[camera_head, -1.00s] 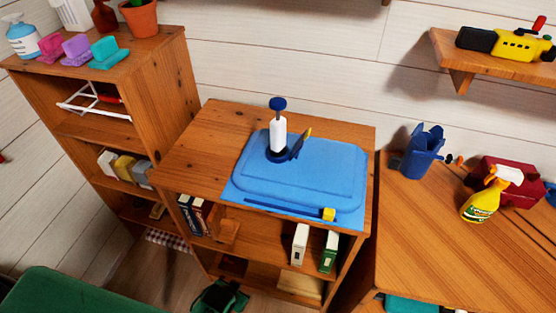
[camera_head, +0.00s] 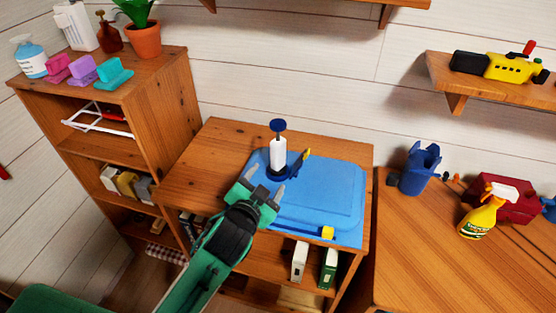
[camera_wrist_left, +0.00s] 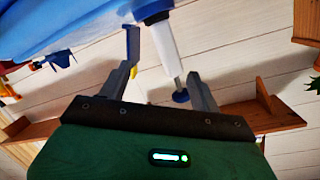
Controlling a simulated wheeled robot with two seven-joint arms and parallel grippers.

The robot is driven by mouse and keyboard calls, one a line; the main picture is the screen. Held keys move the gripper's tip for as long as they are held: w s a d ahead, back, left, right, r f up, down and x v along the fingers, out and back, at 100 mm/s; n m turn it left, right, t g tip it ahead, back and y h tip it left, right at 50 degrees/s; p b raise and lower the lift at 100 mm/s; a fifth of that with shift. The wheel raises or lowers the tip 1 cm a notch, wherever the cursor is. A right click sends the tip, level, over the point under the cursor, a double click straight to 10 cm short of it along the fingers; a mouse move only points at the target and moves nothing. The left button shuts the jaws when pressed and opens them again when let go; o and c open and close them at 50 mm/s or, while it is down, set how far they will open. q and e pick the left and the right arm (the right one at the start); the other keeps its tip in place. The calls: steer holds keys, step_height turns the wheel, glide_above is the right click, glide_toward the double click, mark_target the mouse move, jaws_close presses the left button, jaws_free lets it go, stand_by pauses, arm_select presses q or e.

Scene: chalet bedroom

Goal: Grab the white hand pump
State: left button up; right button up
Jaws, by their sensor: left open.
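The white hand pump (camera_head: 278,152) stands upright, with a dark blue knob on top and a dark base. It is on the blue mat (camera_head: 318,190) on the middle cabinet. My left gripper (camera_head: 266,181) is open just in front of the pump, with its fingers pointing at its lower part. In the left wrist view the picture is upside down. There the pump (camera_wrist_left: 166,48) shows between the open fingers of the left gripper (camera_wrist_left: 161,75), nearer the right finger. I cannot tell whether they touch. My right gripper is not in view.
A dark blue and yellow item (camera_head: 299,162) stands beside the pump on the right. A taller shelf (camera_head: 158,95) stands left, and a desk with a spray bottle (camera_head: 482,217) stands right.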

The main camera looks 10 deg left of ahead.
arm_select(q)
steer(key=w+d+r+m+t+h, duration=0.1)
steer(key=w+d+r+m+h, duration=0.1)
steer(key=d+r+m+h, duration=0.6)
steer(key=w+d+r+m+t+h, duration=0.25)
steer(key=d+r+m+h, duration=0.4)
steer(key=r, duration=0.35)
steer(key=s+d+r+m+g+h, duration=0.2)
steer(key=d+r+m+g+h, duration=0.3)
steer(key=m+g, duration=0.45)
steer(key=m+g+y, duration=1)
steer(key=m+y, duration=0.8)
steer(key=y, duration=0.3)
glide_above(278, 122)
steer(key=f, duration=0.1)
steer(key=f+p, duration=0.1)
steer(key=f, duration=0.4)
steer(key=f+p, duration=0.1)
steer(key=f, duration=0.2)
steer(key=shift+w+f+p, duration=0.25)
steer(key=shift+p, duration=0.1)
steer(key=f+p, duration=0.3)
steer(key=f, duration=0.1)
steer(key=shift+s+f, duration=0.2)
steer(key=shift+f, duration=0.45)
jaws_close()
